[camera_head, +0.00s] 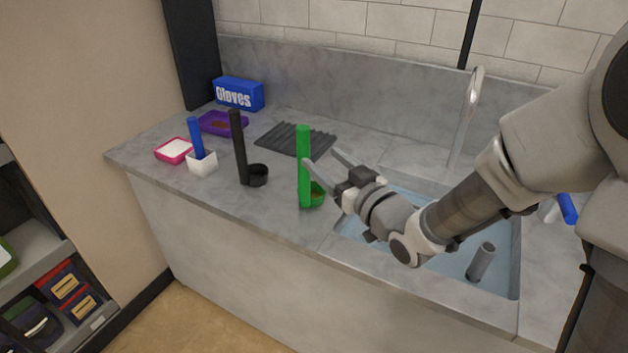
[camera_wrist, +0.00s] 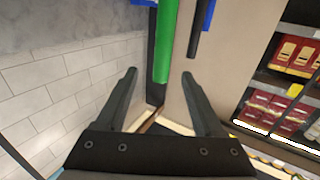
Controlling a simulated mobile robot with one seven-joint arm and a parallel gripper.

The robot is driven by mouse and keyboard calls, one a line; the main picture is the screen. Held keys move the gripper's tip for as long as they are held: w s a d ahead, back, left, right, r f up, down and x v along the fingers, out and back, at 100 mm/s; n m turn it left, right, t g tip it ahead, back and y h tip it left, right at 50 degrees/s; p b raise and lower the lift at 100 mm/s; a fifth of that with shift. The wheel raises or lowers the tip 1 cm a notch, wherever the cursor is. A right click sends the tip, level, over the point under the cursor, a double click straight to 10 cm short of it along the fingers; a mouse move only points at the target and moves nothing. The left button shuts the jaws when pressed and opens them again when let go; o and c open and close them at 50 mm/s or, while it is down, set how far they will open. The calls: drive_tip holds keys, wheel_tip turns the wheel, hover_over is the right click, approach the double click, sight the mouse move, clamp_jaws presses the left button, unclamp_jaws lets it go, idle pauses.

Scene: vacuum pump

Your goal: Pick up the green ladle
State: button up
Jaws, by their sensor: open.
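The green ladle (camera_head: 304,165) stands on the grey counter near its front edge, left of the sink. Its handle points straight up and its round cup is at the bottom right. My gripper (camera_head: 322,158) is open beside the ladle, at the height of its handle, coming from the right. In the wrist view, the green handle (camera_wrist: 165,42) shows ahead of and between the two open fingers (camera_wrist: 160,74). Nothing is held. I cannot tell from these frames whether a finger touches the handle.
A black ladle (camera_head: 240,148) and a blue-handled white scoop (camera_head: 202,160) stand to the left. Behind are pink and purple trays (camera_head: 222,123), a blue gloves box (camera_head: 238,94) and a dark ribbed mat (camera_head: 296,139). The sink (camera_head: 505,240) and tap (camera_head: 467,115) are to the right.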

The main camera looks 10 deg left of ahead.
sight(307, 144)
drive_tip(key=x, duration=0.4)
drive_tip(key=p+x, duration=0.1)
drive_tip(key=x, duration=0.2)
drive_tip(key=shift+a+r, duration=0.2)
drive_tip(key=shift+r, duration=0.15)
drive_tip(key=shift+w+a, duration=0.4)
clamp_jaws()
idle(0.7)
